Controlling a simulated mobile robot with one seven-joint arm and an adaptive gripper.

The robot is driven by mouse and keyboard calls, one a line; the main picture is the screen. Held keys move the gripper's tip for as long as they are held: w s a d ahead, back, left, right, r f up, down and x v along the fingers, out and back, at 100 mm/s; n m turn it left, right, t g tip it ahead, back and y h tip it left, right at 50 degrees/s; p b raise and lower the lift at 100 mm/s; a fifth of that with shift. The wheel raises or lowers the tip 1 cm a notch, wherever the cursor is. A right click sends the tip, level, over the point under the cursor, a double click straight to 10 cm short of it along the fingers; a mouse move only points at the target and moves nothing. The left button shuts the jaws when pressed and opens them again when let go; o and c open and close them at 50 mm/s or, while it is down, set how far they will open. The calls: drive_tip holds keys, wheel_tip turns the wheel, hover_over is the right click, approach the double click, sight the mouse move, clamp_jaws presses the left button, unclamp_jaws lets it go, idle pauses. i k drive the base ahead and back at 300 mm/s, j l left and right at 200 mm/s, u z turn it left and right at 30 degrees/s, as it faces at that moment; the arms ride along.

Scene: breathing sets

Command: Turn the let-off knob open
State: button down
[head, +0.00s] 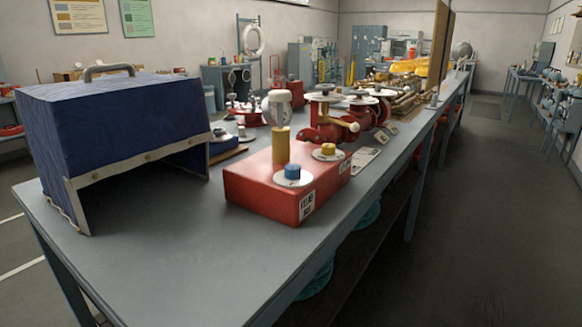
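A red box (262,196) sits on the near part of the long grey bench. On its top are a blue knob (292,172) on a white disc, a yellow knob (328,149) on another white disc, and a taller yellow cylinder (281,145). The blue knob is nearest, and the yellow knob is behind it to the right. White labels on the box's sides are too small to read, so I cannot tell which knob is the let-off knob or how it is turned. My gripper is not in view.
A dark blue hood (120,125) with a grey handle stands left of the box. Red valve pieces with white wheels (323,96) stand behind the box on the right. The bench top (160,265) in front is clear, and open floor (470,220) lies to the right.

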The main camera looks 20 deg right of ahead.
sight(329, 149)
drive_tip(key=l+z, duration=0.1)
drive_tip(key=z, duration=0.3)
drive_tip(key=i+l+z, duration=0.1)
drive_tip(key=z, duration=0.35)
drive_tip(key=i+z, duration=0.1)
drive_tip(key=z, duration=0.3)
drive_tip(key=i+l+z, duration=0.1)
drive_tip(key=z, duration=0.3)
